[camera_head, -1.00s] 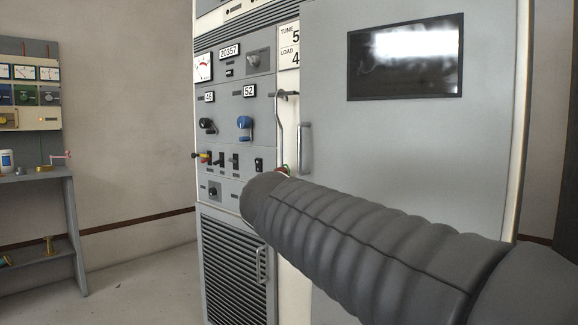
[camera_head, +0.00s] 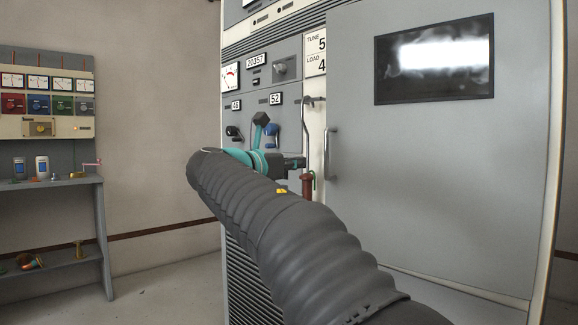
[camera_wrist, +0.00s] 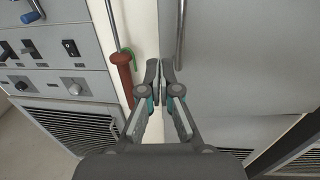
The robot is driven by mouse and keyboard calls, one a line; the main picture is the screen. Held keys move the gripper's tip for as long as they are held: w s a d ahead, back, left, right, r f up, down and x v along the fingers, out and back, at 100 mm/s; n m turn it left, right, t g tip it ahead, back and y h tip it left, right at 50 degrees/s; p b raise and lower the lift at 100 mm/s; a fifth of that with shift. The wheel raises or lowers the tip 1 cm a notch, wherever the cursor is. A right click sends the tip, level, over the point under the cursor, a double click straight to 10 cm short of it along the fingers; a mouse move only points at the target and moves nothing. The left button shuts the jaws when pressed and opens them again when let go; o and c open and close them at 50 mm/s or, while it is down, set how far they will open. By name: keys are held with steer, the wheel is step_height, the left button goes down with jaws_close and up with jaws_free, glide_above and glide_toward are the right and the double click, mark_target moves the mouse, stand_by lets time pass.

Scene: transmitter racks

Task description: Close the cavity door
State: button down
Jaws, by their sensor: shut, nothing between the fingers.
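The cavity door appears to be the large grey panel (camera_head: 440,185) with a dark window (camera_head: 435,62) and an upright bar handle (camera_head: 331,153). In the wrist view the door (camera_wrist: 240,70) fills the right, with its handle (camera_wrist: 180,35) at the top. I cannot tell whether it stands slightly ajar. My gripper (camera_wrist: 166,66) is shut and empty, with its fingertips at or in front of the door's left edge, below the handle. Contact cannot be told. In the head view my arm mostly hides the gripper.
A hooked rod with a red-brown grip (camera_head: 308,185) hangs on the white strip left of the door; its grip (camera_wrist: 122,75) is close left of my fingers. A control panel (camera_head: 262,85) with knobs lies further left. A grey bench (camera_head: 60,185) stands at far left; floor between is clear.

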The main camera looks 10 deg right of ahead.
mark_target(332, 157)
steer(key=x, duration=0.9)
steer(key=shift+w+d, duration=0.1)
steer(key=shift+d, duration=0.1)
steer(key=shift+m+g+h, duration=0.4)
steer(key=p+x, duration=0.6)
steer(key=shift+w+a+r+p, duration=0.15)
steer(key=shift+a+p, duration=0.05)
steer(key=shift+p, duration=0.1)
steer(key=shift+a+r, duration=0.15)
